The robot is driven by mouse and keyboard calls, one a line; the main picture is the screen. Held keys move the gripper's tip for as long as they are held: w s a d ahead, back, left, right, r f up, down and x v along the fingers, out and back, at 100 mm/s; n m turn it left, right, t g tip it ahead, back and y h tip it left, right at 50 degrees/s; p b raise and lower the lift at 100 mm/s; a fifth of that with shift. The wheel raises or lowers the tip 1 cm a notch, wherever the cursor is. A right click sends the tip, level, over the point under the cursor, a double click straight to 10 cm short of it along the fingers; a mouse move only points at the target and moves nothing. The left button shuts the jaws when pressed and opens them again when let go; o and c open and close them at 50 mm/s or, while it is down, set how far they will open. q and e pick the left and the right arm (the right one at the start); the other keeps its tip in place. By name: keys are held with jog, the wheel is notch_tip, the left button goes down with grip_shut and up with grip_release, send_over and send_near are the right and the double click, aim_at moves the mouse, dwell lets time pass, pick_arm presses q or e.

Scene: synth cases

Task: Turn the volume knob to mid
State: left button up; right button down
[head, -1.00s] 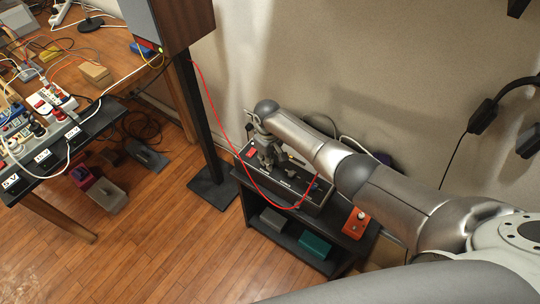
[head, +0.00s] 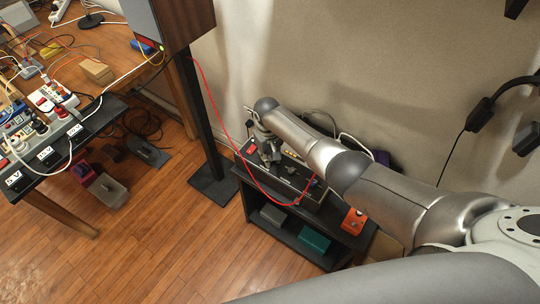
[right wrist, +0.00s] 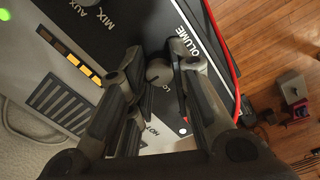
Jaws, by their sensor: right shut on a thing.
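The volume knob (right wrist: 158,72) is a small round grey knob on a dark panel, beside the printed word VOLUME, in the right wrist view. My right gripper (right wrist: 160,80) has its two fingers on either side of the knob and is shut on it. The fingers hide part of it, and I cannot tell which way it points. In the head view the right gripper (head: 268,150) reaches down onto the black device (head: 290,182), and the knob is hidden there. My left gripper is in neither view.
The device stands on a low black shelf unit (head: 262,226) against the wall. A red cable (head: 215,115) hangs across its front. An orange box (head: 354,221) sits at its right. A speaker stand (head: 206,120) stands to the left; the floor in front is clear.

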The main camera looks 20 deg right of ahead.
jog(key=c, duration=1.3)
grip_release()
jog(key=shift+o, duration=0.2)
jog(key=shift+r, duration=0.1)
notch_tip(320, 180, up, 12)
jog(key=shift+a, duration=0.25)
